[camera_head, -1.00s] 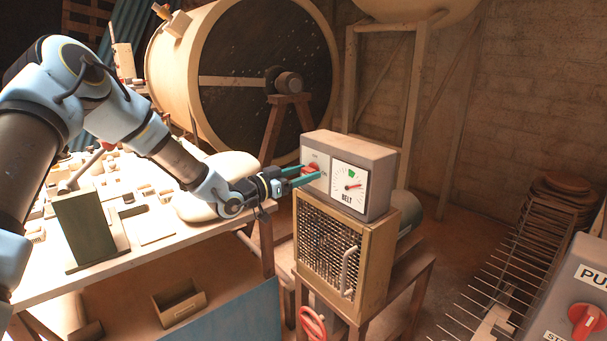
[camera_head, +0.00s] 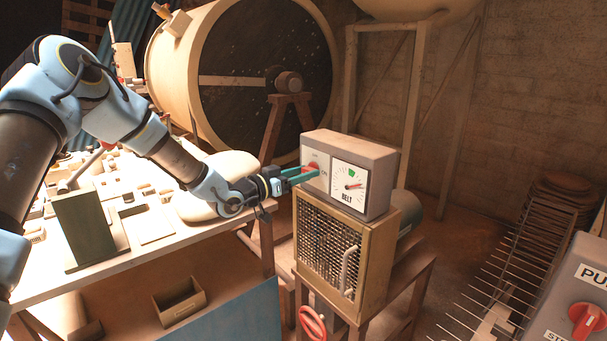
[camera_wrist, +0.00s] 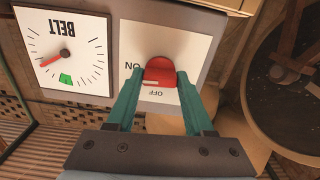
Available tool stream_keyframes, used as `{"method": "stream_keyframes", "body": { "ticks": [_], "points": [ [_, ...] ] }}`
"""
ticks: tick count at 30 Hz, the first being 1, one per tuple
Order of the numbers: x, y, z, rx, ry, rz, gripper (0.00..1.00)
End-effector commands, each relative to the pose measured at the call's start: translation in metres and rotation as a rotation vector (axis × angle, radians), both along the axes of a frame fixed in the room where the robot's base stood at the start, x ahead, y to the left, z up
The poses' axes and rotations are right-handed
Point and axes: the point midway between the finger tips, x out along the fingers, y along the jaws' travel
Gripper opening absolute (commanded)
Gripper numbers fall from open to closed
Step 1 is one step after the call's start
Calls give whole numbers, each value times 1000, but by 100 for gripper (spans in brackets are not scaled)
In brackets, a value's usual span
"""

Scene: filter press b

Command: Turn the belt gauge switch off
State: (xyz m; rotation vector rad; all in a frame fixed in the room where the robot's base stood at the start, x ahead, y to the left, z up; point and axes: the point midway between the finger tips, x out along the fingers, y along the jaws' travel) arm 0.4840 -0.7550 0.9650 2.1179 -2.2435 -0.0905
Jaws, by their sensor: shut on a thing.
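The belt gauge box (camera_head: 374,155) is grey, with a white dial marked BELT (camera_head: 348,188) and a white switch plate beside it. The red switch knob (camera_wrist: 160,72) sits on that plate in the wrist view, with ON printed to its left and OFF below it. My gripper (camera_head: 308,173) reaches the plate from the left. In the wrist view its two green fingers (camera_wrist: 156,84) are shut on the knob, one on each side. The dial's red needle (camera_wrist: 54,58) points away from the green mark. The fingers partly hide the knob in the head view.
The gauge box stands on a wire-fronted cabinet (camera_head: 326,245) with a handle. A cluttered table (camera_head: 150,255) lies to the left, below my arm. A large drum (camera_head: 245,60) stands behind. Another grey box with a red knob (camera_head: 586,318) is at the lower right.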

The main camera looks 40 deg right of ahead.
Motion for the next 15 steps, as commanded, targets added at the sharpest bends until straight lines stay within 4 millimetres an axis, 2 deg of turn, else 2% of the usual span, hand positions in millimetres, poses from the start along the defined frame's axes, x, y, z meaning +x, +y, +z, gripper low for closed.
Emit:
{"method": "stream_keyframes", "body": {
  "ticks": [15],
  "points": [
    [1,0,0,23,437,1,0]
  ]
}}
